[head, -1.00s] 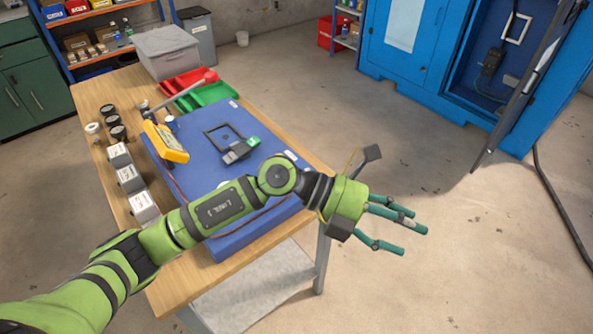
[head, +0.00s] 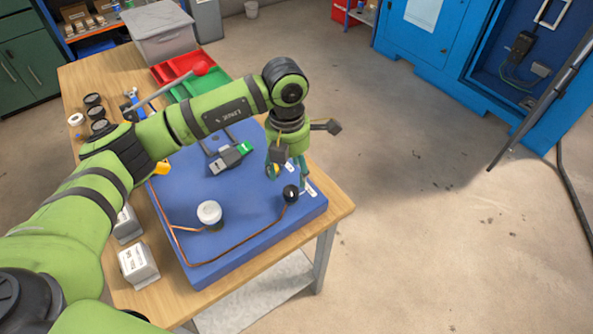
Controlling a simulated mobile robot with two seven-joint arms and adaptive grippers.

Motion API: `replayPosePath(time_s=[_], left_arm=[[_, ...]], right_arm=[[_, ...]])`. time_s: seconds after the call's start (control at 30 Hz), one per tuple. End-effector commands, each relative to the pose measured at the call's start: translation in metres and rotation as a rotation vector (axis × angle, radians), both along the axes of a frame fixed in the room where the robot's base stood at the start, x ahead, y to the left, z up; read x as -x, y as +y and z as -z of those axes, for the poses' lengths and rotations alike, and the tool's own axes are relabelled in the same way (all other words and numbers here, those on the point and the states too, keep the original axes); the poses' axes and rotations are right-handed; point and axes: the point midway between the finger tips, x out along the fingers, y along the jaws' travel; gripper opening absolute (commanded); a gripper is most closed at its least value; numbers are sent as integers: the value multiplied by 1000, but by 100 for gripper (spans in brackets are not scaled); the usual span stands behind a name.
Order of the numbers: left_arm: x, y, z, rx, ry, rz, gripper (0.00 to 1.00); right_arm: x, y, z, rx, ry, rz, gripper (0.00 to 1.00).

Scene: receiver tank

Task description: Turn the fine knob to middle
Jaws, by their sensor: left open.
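The blue board (head: 262,245) lies on the table and carries a round white-topped part (head: 209,213) and a small black round part (head: 291,194) with a pale centre. A copper tube runs between them. No label is readable, so I cannot tell which part is the fine knob. My left gripper (head: 289,177) points down over the board's right side, open and empty. Its teal fingers are just behind the black round part; I cannot tell if they touch it. My right gripper is out of view.
A grey and green device (head: 230,157) sits on the board. Red (head: 172,70) and green (head: 192,86) trays and a grey bin (head: 160,35) stand at the back. White-labelled boxes (head: 138,262) line the left edge. My left arm hides part of the table.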

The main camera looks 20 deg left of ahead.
Motion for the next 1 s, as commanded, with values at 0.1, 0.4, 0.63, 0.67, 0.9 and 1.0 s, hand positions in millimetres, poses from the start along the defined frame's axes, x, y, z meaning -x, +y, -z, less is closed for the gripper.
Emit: replayPosePath(time_s=[0.1, 0.4, 0.63, 0.67, 0.9, 1.0], left_arm=[[2, -1, 16, 0, 7, 1, 62], [3, -3, 57, 1, 5, 2, 62], [2, -3, 65, 1, 0, 2, 62], [2, -3, 65, 1, 0, 2, 62], [2, -3, 65, 1, 2, 2, 10], [2, -3, 65, 1, 2, 2, 5]], right_arm=[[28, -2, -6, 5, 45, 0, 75], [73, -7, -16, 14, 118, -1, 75], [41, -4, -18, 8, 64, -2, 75], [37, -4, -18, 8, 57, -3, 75], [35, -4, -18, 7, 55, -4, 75], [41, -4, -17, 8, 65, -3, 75]])
